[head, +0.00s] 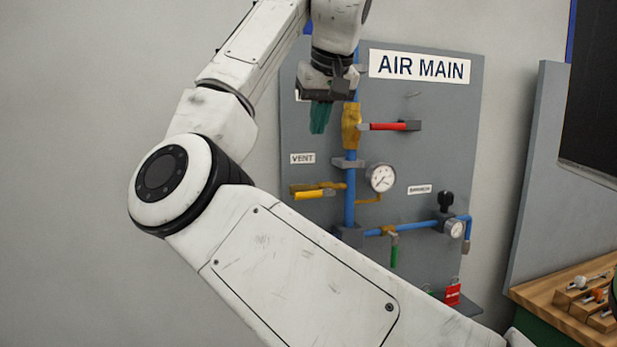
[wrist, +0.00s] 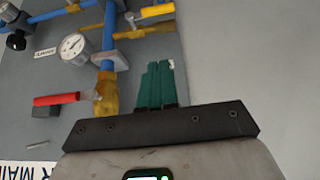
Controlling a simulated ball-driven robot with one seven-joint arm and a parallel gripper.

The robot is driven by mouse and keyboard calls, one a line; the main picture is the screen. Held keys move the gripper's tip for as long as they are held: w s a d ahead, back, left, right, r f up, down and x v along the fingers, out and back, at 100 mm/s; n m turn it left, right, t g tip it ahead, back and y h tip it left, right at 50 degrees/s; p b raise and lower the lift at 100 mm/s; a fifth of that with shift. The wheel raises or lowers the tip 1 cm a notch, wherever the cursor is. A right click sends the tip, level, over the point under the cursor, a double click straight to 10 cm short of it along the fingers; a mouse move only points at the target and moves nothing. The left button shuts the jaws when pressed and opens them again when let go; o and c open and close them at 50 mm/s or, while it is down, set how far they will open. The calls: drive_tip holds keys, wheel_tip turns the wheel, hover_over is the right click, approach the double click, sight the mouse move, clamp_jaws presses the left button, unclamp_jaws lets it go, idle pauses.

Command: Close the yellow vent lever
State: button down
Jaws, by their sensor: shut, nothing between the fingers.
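The yellow vent lever (head: 312,195) lies about horizontal on the brass branch (head: 330,186) left of the blue vertical pipe (head: 350,205), under the VENT label. It shows at the top of the wrist view (wrist: 157,10), where the picture is turned over. My gripper (head: 320,118) points down, well above the lever and left of the upper brass valve. Its green fingers (wrist: 155,84) are together and empty. They stand apart from the lever, with the grey board behind them.
A red lever (head: 388,126) sticks out right of the upper brass valve (head: 352,127), close to my gripper. A gauge (head: 381,178), a green lever (head: 394,256) and a black knob (head: 446,199) sit lower right. A wooden bench (head: 560,292) stands at far right.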

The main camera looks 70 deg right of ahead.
idle(0.3)
drive_tip(key=p, duration=0.2)
hover_over(312, 193)
wheel_tip(312, 193, down, 8)
drive_tip(key=shift+w+a+r, duration=0.15)
drive_tip(key=shift+r, duration=0.05)
drive_tip(key=shift+s+a+f+p, duration=0.15)
drive_tip(key=shift+f+p, duration=0.4)
drive_tip(key=shift+f, duration=1.8)
drive_tip(key=shift+s+f, duration=0.1)
